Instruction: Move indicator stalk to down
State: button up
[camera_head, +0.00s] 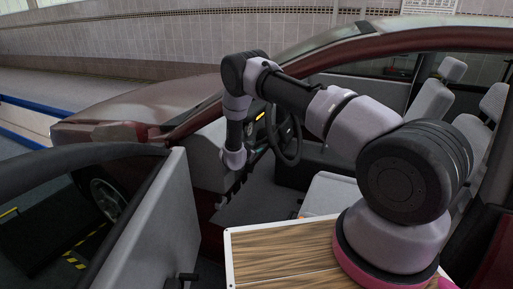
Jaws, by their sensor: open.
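A dark steering wheel (289,138) stands inside the open car, in front of the driver's seat. The indicator stalk cannot be made out; it is small or hidden by my arm near the wheel. My arm reaches over the door opening, and its wrist (234,159) hangs down left of the wheel, by the dashboard's near end. My gripper's fingers cannot be told from the dark parts around the wrist. No contact with the stalk can be seen.
The open car door (160,225) stands at the lower left. The door-frame pillar and roof edge (400,42) arch above my arm. Light seats (432,98) are at the right. A wooden-topped board (280,258) lies at the bottom middle.

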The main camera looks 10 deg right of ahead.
jog(key=v, duration=0.8)
jog(key=shift+s+a, duration=0.15)
jog(key=shift+s, duration=0.2)
jog(key=shift+r, duration=0.15)
jog(key=shift+c, duration=0.3)
